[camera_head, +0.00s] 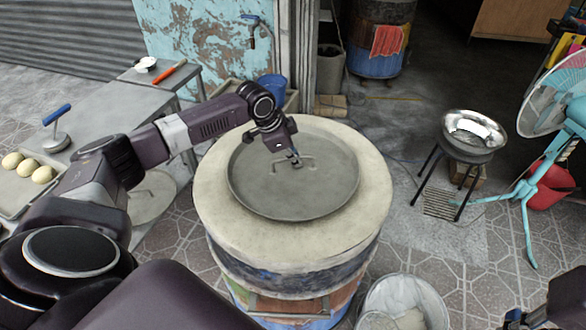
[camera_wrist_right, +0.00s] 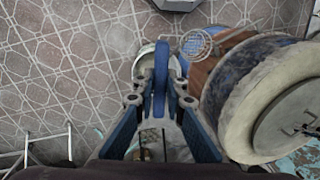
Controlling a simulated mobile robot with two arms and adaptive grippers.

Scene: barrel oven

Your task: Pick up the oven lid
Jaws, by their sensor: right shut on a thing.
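The oven lid (camera_head: 265,192) is a round grey metal disc lying on top of the barrel oven (camera_head: 222,215), with a thin bar handle (camera_head: 312,164) near its middle. My left gripper (camera_head: 296,161) is down at this handle; whether its fingers are open or shut around it is too small to tell. In the right wrist view the lid (camera_wrist_right: 285,120) shows at the right edge. My right gripper (camera_wrist_right: 160,97) is shut on a blue object (camera_wrist_right: 160,75), well away from the lid. Part of it shows at the bottom right of the head view.
A table (camera_head: 112,113) with a tray of dough balls (camera_head: 42,174) and a blue-handled tool (camera_head: 57,128) is at left. A white bucket (camera_head: 440,312) stands in front of the oven. A metal bowl on a stand (camera_head: 474,130) and a fan (camera_head: 553,97) are at right.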

